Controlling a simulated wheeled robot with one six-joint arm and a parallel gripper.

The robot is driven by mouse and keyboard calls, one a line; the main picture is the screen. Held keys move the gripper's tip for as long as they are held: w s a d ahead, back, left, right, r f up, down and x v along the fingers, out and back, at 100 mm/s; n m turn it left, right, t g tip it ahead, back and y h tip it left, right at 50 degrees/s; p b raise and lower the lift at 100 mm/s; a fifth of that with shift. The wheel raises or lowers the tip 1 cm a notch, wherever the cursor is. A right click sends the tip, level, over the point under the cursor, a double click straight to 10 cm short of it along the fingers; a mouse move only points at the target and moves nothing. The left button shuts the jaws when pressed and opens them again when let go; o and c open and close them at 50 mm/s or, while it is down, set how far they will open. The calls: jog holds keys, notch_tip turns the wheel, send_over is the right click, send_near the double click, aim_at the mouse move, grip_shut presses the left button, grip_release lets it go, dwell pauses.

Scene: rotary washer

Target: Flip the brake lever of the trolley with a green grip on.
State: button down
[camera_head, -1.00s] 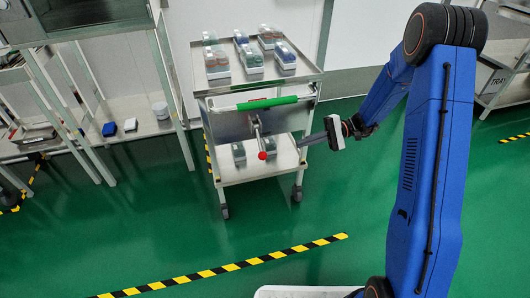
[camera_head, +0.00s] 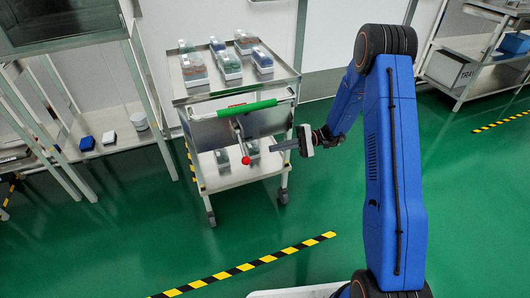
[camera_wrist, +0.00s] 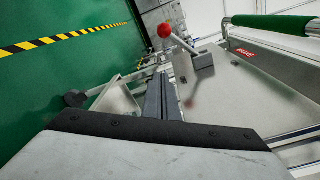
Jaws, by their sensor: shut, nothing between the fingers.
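The trolley (camera_head: 182,98) stands in the middle of the head view with a green grip (camera_head: 248,108) across its front handle. The grip also shows at the top right of the wrist view (camera_wrist: 275,22). Below it hangs the brake lever (camera_head: 241,141), a metal rod with a red ball end (camera_head: 245,160). In the wrist view the lever (camera_wrist: 184,43) runs from a grey block to the red ball (camera_wrist: 165,30). My gripper (camera_head: 272,148) is shut and empty, its tips just right of the red ball in the head view. I see no clear contact with the lever.
Several bottle packs (camera_head: 229,65) stand on the trolley's top, and more on its lower shelf. A metal rack (camera_head: 105,150) is at left, another shelf (camera_head: 470,75) at right. Green floor with a striped line (camera_head: 245,267) is free in front.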

jog(key=s+a+r, duration=0.1)
jog(key=s+a, duration=0.4)
jog(key=a, duration=0.4)
jog(key=shift+s+a+r, duration=0.15)
jog(key=shift+s+r, duration=0.1)
jog(key=shift+r, duration=0.05)
notch_tip(320, 180, up, 11)
jog(key=s+m+g, duration=0.1)
jog(key=s+m, duration=0.1)
jog(key=m, duration=0.9)
jog(key=shift+s+d+r+h, duration=0.2)
jog(key=shift+s+d+h, duration=0.1)
jog(key=shift+s+d, duration=0.1)
jog(key=shift+w+r, duration=0.15)
dwell(0.4)
